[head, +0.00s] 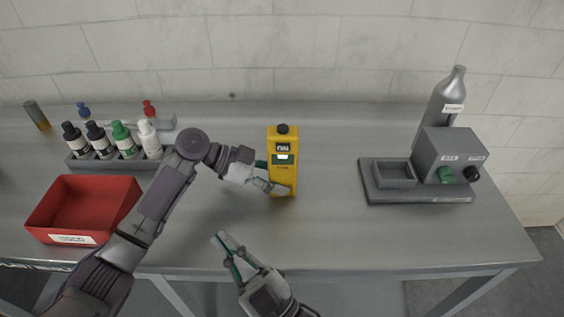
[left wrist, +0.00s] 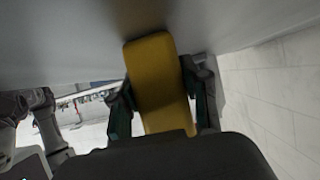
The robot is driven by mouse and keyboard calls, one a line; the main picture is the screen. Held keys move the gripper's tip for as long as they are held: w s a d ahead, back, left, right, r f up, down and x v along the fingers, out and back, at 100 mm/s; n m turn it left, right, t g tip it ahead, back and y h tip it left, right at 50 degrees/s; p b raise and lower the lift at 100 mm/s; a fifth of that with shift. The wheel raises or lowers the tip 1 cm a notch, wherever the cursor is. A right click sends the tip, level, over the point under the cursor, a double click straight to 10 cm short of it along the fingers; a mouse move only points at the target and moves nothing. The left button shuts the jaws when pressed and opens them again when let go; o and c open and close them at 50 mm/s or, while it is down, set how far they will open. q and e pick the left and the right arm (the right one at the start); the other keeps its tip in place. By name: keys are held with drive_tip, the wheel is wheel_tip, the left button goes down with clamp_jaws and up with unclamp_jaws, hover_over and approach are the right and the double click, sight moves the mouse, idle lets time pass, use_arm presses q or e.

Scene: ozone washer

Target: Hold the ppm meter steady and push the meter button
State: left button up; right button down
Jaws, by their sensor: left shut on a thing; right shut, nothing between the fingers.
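The yellow ppm meter (head: 283,178) is upright over the middle of the table, with a dark knob on top and a small lit display on its upper front. I cannot tell whether its base touches the table. My left gripper (head: 273,179) is shut on the meter's sides, low on its body. In the left wrist view the meter's plain yellow side (left wrist: 158,75) sits between the two fingers (left wrist: 160,105). My right gripper (head: 226,243) is shut and empty, in front of the meter and to its left, near the table's front edge. The meter button is too small to make out for certain.
A red bin (head: 115,211) and a grey rack (head: 85,163) of several bottles stand at the left. A grey device (head: 440,152) on a dark base and a silver bottle (head: 438,101) stand at the right. The table between the meter and the device is clear.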

sight(283, 147)
drive_tip(key=w+d+r+m+t+h, duration=0.4)
drive_tip(key=w+d+m+t, duration=0.15)
drive_tip(key=d+m, duration=0.3)
drive_tip(key=w+d, duration=0.1)
drive_tip(key=w, duration=0.8)
drive_tip(key=shift+n+h, duration=0.35)
drive_tip(key=shift+h, duration=0.05)
drive_tip(key=shift+w+g, duration=0.1)
drive_tip(key=shift+g, duration=0.15)
idle(0.4)
drive_tip(key=shift+w, duration=0.4)
idle(0.3)
drive_tip(key=shift+s, duration=0.45)
